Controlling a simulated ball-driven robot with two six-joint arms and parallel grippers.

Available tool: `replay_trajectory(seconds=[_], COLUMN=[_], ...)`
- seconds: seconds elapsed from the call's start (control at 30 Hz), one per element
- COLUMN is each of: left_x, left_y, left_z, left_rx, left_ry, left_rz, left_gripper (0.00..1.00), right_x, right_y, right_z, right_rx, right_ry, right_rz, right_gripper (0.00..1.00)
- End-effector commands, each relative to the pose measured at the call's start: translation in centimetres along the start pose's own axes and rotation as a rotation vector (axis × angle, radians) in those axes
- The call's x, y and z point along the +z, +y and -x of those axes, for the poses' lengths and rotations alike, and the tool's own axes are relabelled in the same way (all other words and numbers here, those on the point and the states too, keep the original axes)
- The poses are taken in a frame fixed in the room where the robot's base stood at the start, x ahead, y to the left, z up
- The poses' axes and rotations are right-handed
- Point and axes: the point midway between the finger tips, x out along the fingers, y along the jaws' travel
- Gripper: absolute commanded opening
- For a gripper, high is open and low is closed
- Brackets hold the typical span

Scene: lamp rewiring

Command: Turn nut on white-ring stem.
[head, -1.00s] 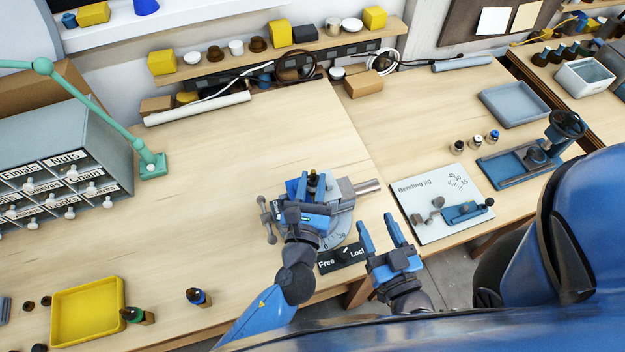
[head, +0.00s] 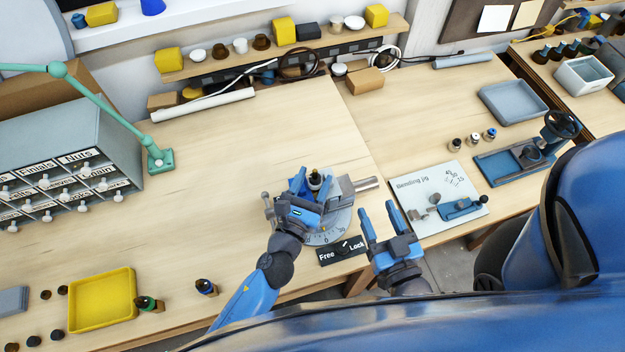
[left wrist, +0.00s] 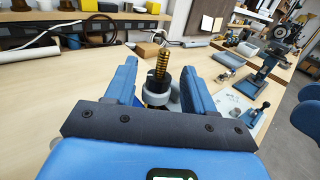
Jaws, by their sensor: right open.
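A brass threaded stem (left wrist: 162,66) stands upright in the left wrist view. Low on it are a dark part (left wrist: 158,78), possibly the nut, and a pale ring (left wrist: 157,96). In the head view the stem's top (head: 315,180) shows at the round vise (head: 340,222). My left gripper (left wrist: 160,75) is open, with one finger on each side of the stem and a gap to it; in the head view it is over the vise (head: 307,184). My right gripper (head: 377,211) is open and empty, right of the vise, near the table's front edge.
A Free/Lock plate (head: 342,250) lies in front of the vise. A bending jig (head: 420,185) is to the right, with several small fittings (head: 473,139) behind it. A yellow tray (head: 102,325) is at the front left. The bench behind the vise is clear.

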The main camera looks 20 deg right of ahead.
Motion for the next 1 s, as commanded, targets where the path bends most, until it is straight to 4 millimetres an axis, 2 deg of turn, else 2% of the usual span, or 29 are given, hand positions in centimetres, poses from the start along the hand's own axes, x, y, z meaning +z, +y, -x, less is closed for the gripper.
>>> replay_trajectory(seconds=[0.27, 0.47, 1.0], left_x=[-0.1, -0.2, -0.4], left_y=[0.0, -0.1, -0.1], left_z=[0.1, 1.2, 9.2], left_rx=[0.0, -0.001, -0.003], left_ry=[0.001, 0.002, 0.002], left_rz=[0.0, -0.001, -0.001], left_gripper=[0.54, 0.54, 0.54], right_x=[0.0, 0.5, 3.8], right_y=[0.0, 0.0, 0.0], right_z=[0.0, 0.0, -0.1], right_rx=[0.0, 0.0, 0.0], right_ry=[0.0, 0.0, 0.0], right_rz=[0.0, 0.0, 0.0], right_gripper=[0.54, 0.54, 0.54])
